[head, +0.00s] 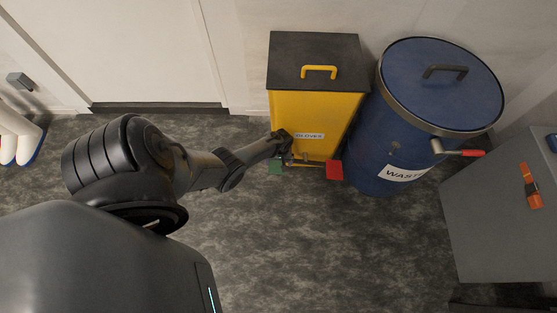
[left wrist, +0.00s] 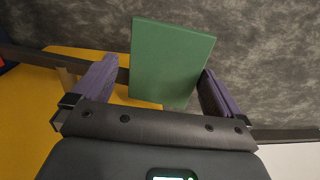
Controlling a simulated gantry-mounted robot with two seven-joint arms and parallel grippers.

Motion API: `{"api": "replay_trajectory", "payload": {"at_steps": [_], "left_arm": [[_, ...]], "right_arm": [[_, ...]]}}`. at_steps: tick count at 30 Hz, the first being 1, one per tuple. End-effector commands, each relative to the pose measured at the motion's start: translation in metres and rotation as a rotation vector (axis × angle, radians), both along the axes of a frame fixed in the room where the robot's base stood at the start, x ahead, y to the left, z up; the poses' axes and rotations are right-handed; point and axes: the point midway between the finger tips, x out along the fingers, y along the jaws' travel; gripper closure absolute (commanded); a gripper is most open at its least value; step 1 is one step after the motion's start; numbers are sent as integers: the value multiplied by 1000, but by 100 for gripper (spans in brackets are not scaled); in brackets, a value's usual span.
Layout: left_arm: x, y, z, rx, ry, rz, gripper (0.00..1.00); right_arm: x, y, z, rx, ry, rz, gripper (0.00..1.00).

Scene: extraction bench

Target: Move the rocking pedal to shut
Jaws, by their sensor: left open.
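The rocking pedal sits low at the front of the yellow bin (head: 310,112), with a green pad (head: 275,167) on the left and a red pad (head: 334,169) on the right. I cannot tell which pad is higher. The bin's dark lid (head: 315,60) with a yellow handle lies flat over it. My left gripper (head: 284,147) is open at the bin's lower front, above and close to the green pad. In the left wrist view its purple fingers stand either side of the green pad (left wrist: 172,60), and contact cannot be told. My right gripper is out of view.
A blue waste drum (head: 390,150) with a red-tipped lever (head: 465,153) stands right beside the bin. A grey cabinet (head: 490,215) is at the right. A closed door (head: 130,50) is behind at the left. The grey floor (head: 330,250) in front is clear.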

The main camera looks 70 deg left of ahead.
Motion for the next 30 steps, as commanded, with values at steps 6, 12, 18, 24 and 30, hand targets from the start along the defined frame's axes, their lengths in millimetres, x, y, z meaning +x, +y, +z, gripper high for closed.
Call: {"api": "replay_trajectory", "payload": {"at_steps": [6, 12, 18, 24, 30], "left_arm": [[1, 0, 22, 1, 0, 1, 0], [4, -2, 54, 1, -1, 1, 0], [6, -3, 83, 0, -1, 1, 0], [8, -4, 102, 0, -2, 0, 0], [9, -4, 108, -1, -2, 0, 0]], "right_arm": [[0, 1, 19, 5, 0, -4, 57], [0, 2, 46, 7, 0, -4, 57], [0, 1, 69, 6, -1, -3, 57], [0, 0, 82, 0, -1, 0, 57], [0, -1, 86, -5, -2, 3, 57]]}}
